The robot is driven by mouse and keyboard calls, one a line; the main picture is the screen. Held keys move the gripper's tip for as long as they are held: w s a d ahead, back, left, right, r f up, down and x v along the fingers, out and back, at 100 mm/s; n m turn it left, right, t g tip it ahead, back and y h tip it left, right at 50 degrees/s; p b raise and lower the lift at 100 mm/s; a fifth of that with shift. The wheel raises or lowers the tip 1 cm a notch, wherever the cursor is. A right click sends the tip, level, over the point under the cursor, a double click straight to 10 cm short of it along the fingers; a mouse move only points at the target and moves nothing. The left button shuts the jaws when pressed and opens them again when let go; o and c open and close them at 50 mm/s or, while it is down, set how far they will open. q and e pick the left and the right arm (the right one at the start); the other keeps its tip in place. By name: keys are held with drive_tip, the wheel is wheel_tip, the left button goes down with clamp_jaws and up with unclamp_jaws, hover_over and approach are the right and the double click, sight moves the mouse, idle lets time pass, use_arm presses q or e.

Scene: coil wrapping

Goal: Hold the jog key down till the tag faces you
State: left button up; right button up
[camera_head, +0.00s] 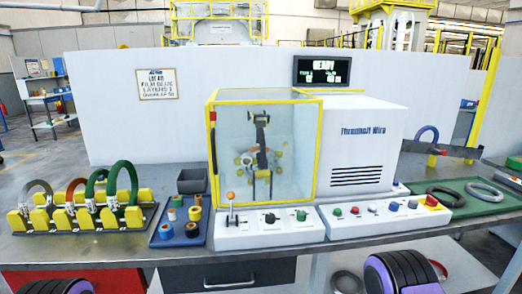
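The wrapping machine has a clear chamber with a yellow frame (265,97). Inside it is a dark upright mechanism (261,140) with yellowish rollers; I cannot make out a tag there. The right control box (375,226) carries a green button (337,211), a red button (355,210), a blue button (394,206) and others. Their labels are too small to read, so I cannot tell which is the jog key. Neither gripper shows clearly.
A rack (90,226) of tagged coils stands left on the bench, beside a blue tray (166,236) of tape rolls. A green tray (460,209) with grey coils lies right. The display (322,70) appears to read READY. Purple-black parts, apparently my arms, show at the bottom.

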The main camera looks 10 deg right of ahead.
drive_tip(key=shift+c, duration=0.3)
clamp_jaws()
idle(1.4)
